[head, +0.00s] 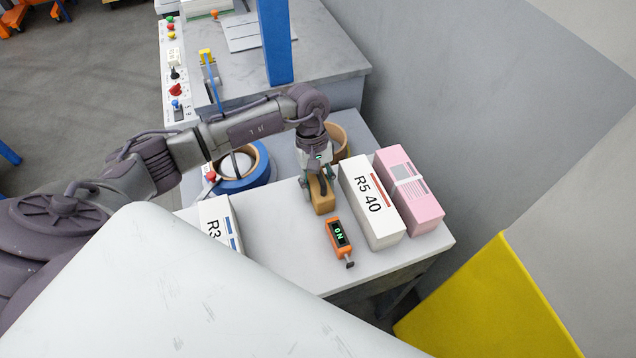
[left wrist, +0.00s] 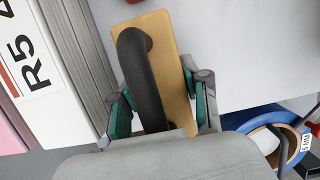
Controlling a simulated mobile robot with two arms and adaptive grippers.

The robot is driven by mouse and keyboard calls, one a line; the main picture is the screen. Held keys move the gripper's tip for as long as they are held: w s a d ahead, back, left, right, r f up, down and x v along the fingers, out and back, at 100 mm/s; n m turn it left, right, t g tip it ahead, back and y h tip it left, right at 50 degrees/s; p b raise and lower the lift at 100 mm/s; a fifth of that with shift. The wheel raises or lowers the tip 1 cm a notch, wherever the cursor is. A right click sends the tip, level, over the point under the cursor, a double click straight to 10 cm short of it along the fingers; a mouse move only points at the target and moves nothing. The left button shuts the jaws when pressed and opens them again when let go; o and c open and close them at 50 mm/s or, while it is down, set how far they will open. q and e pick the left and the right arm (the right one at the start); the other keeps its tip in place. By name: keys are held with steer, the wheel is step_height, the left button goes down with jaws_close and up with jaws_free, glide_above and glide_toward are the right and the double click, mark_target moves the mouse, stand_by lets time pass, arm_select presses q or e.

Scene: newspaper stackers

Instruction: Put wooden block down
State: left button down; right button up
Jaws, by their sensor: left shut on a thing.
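The wooden block (head: 323,204) is tan with a dark curved handle and is at the middle of the light table, left of the white R5 40 box. In the left wrist view the wooden block (left wrist: 180,70) lies lengthwise below the gripper, with its black handle (left wrist: 140,75) running between the fingers. My left gripper (head: 317,186) points down from above and is shut on the block by its handle; the fingers (left wrist: 160,108) also show in the wrist view. I cannot tell whether the block touches the tabletop. My right gripper is not in view.
The light table (head: 285,250) also holds the white R5 40 box (head: 371,205), a pink box (head: 408,190), an orange device (head: 338,238) close in front of the block and an R3 box (head: 219,226). Blue tape (head: 243,182) and brown tape (head: 340,135) rolls lie behind.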

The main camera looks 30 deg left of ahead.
arm_select(q)
steer(key=c, duration=1)
jaws_free()
steer(key=shift+f, duration=0.15)
steer(key=o, duration=0.4)
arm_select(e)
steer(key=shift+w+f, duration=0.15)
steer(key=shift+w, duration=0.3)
arm_select(q)
steer(key=shift+o, duration=0.2)
steer(key=shift+r, duration=0.2)
steer(key=shift+w+a+r, duration=0.1)
steer(key=shift+w+r, duration=0.05)
steer(key=shift+r, duration=0.1)
steer(key=b+v, duration=0.3)
steer(key=v, duration=0.7)
steer(key=shift+a+r, duration=0.1)
steer(key=shift+r, duration=0.15)
steer(key=shift+w+r, duration=0.1)
steer(key=shift+r, duration=0.35)
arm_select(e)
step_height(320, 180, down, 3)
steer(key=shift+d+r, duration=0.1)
